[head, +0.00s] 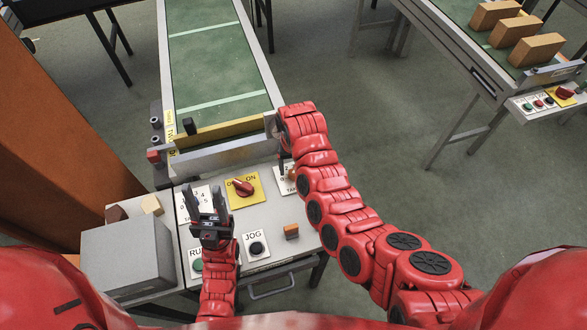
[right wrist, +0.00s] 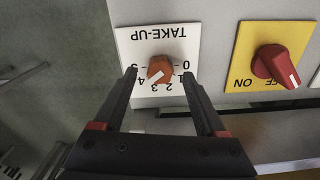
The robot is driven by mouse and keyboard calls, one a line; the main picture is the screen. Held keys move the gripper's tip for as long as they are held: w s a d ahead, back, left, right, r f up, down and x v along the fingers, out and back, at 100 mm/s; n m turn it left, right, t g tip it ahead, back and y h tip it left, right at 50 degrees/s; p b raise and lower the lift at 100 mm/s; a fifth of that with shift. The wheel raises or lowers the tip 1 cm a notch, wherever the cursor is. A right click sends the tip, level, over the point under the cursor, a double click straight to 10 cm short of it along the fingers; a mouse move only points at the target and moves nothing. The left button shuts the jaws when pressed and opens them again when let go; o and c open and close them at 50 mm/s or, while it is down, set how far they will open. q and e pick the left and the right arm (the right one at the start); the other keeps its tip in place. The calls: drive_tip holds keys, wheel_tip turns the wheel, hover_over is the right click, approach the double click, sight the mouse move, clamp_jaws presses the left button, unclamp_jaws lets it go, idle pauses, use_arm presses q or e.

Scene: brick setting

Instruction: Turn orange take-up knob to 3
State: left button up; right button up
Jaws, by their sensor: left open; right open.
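The orange take-up knob (right wrist: 160,66) sits on a white plate marked TAKE-UP (right wrist: 128,42), upside down in the right wrist view. Its white pointer mark slants to the lower left, toward the 4 side of the dial; the exact reading is hard to tell. My right gripper (right wrist: 159,74) is open, its two fingertips on either side of the knob with gaps showing. In the head view the right gripper (head: 285,160) is over the plate (head: 279,184) and hides most of it. My left gripper (head: 207,203) is open and empty over the panel's left part.
A red OFF/ON switch (head: 243,187) on a yellow plate is beside the take-up plate. A JOG button (head: 256,248), a RUN button (head: 197,265) and a small orange block (head: 291,231) are nearer me. A grey box (head: 125,255) is left. The conveyor (head: 215,60) lies behind.

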drive_tip(key=shift+f, duration=0.65)
clamp_jaws()
